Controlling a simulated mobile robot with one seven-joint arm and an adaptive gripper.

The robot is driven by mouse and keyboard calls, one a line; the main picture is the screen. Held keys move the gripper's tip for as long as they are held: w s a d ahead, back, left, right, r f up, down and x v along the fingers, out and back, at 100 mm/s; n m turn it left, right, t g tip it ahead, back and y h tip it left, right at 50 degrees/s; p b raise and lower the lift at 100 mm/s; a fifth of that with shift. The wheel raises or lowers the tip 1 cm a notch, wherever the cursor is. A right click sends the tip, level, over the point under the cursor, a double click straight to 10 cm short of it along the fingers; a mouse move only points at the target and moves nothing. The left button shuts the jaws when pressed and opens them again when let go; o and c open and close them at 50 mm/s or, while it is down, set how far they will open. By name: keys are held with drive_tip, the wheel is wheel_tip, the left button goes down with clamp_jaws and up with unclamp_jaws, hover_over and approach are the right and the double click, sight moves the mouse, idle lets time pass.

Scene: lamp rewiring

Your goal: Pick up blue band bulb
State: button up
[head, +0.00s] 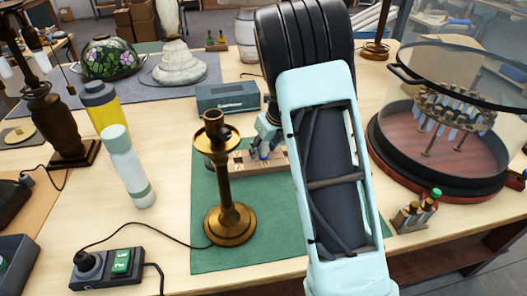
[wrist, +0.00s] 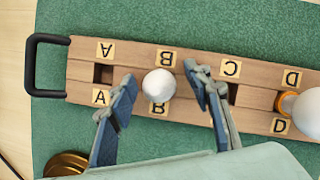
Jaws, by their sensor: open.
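A wooden rack (wrist: 135,58) with slots labelled A to D lies on the green mat. A white bulb (wrist: 159,84) stands in slot B, seen from above; its band is hidden, so I cannot tell its colour. A second white bulb (wrist: 308,110) with an orange band is at slot D. My gripper (wrist: 161,77) is open, its fingers on either side of the slot B bulb, with visible gaps to it. In the head view my gripper (head: 267,137) is low over the rack (head: 243,162), and my arm hides the rack's right part.
A brass lamp stand (head: 229,190) stands close in front of the rack; its base (wrist: 66,164) shows in the wrist view. A black handle (wrist: 33,65) sticks out at the rack's left end. Slots A and C look empty. A blue-grey box (head: 226,97) is behind the rack.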

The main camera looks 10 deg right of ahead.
drive_tip(key=c, duration=1.1)
drive_tip(key=shift+c, duration=0.2)
drive_tip(key=shift+r, duration=0.1)
